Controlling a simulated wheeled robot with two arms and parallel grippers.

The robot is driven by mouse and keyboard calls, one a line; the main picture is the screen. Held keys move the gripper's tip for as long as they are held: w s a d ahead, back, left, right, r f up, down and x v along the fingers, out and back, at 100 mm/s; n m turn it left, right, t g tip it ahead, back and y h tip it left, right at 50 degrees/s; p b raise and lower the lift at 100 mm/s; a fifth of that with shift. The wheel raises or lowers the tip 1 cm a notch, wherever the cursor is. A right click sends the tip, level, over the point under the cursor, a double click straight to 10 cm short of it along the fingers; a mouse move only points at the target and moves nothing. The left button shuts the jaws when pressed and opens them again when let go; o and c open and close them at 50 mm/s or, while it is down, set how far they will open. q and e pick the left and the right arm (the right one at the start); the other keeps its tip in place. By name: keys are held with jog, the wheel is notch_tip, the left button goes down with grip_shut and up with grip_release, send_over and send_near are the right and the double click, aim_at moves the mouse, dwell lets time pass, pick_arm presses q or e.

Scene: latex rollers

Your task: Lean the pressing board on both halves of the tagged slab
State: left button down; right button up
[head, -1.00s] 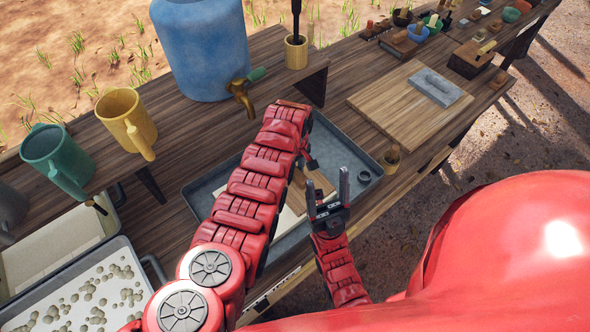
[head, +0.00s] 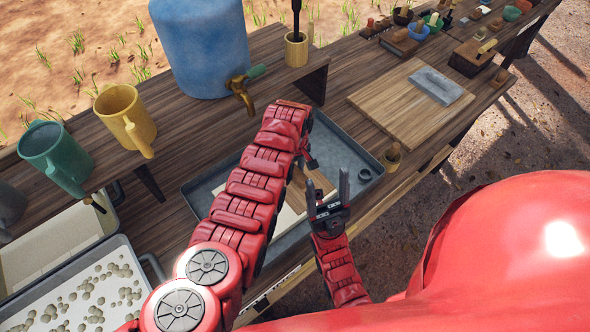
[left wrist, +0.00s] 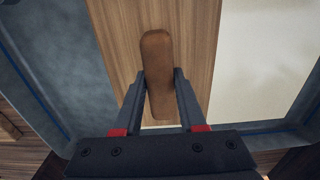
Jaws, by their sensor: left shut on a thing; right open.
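The pressing board (left wrist: 196,40) is a flat wooden board with a rounded brown handle (left wrist: 156,48). My left gripper (left wrist: 160,73) is shut on that handle, one finger on each side. In the left wrist view a pale cream slab (left wrist: 262,60) shows to the right of the board; the board hides the rest. Its tag and the line between its halves are not visible. In the head view my left arm covers most of the board (head: 321,182) and slab (head: 287,222). I cannot tell whether they touch. My right gripper (head: 328,192) is open and empty near the tray's front edge.
A grey metal tray (head: 205,190) lies around the slab, with a small dark ring (head: 365,175) in its right end. A blue barrel (head: 203,50) with a tap stands behind it. A wooden board (head: 395,110) carrying a grey block (head: 437,86) lies to the right.

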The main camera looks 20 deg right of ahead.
pick_arm(q)
jog(key=shift+s+a+f, duration=0.1)
jog(key=shift+s+f, duration=0.05)
jog(key=shift+f, duration=0.05)
jog(key=shift+r+p, duration=0.5)
notch_tip(320, 180, up, 4)
jog(key=p, duration=0.3)
jog(key=shift+r, duration=0.25)
jog(key=shift+r+p, duration=0.3)
jog(key=shift+r, duration=0.1)
jog(key=shift+w, duration=0.25)
